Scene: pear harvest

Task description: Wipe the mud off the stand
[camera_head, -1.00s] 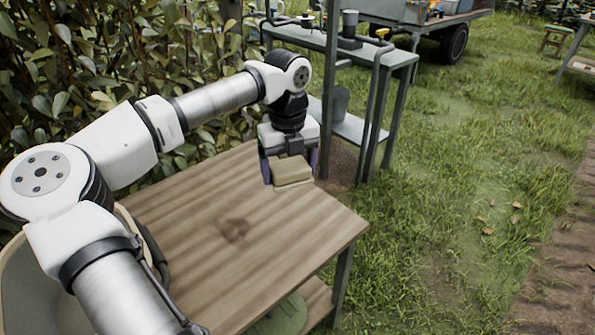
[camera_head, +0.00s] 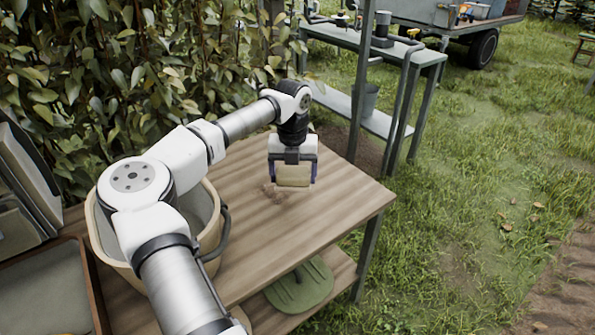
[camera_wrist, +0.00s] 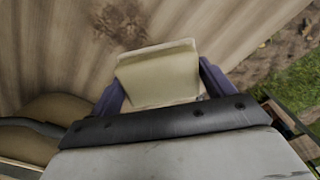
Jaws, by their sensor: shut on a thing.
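The stand is a wooden table (camera_head: 330,198) with a brown mud smear (camera_head: 273,192) on its top. My gripper (camera_head: 293,180) is shut on a tan, block-like sponge or folded cloth (camera_head: 293,176) and holds it over the table, to the right of the mud. In the wrist view the held pad (camera_wrist: 158,75) sits between the two fingers, and the mud (camera_wrist: 122,22) lies beyond it on the wood. I cannot tell whether the pad touches the table.
A cream bucket (camera_head: 103,235) with a dark handle stands on the table at left, partly behind my arm. A brown-edged tray (camera_head: 92,275) is at far left. A green object (camera_head: 300,288) lies on the lower shelf.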

